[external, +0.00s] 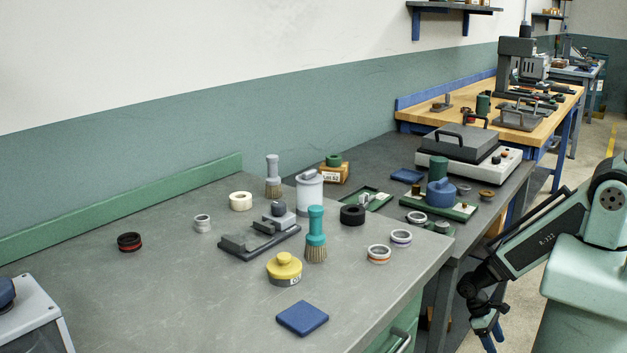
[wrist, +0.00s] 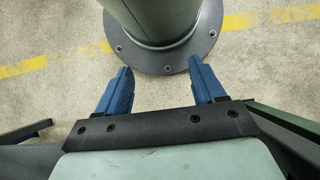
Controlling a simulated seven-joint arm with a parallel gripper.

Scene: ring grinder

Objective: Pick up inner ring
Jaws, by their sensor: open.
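Several rings lie on the grey bench, and I cannot tell for sure which one is the inner ring. A pale metal ring with an orange band (external: 378,254) and one with a bluish band (external: 400,238) lie near the right edge. A plain silver ring (external: 202,223) lies left of the middle, and a dark ring with a red band (external: 129,242) lies further left. My gripper (external: 489,338) hangs off the bench's right side, low and far from the rings. In the wrist view its blue fingers (wrist: 160,66) are apart and empty, pointing at the floor.
A teal brush (external: 316,236), a grey fixture (external: 258,236), a yellow-topped tin (external: 285,268) and a blue pad (external: 302,318) stand among the rings. A second bench holds a green tray (external: 462,211) and a lidded machine (external: 462,146).

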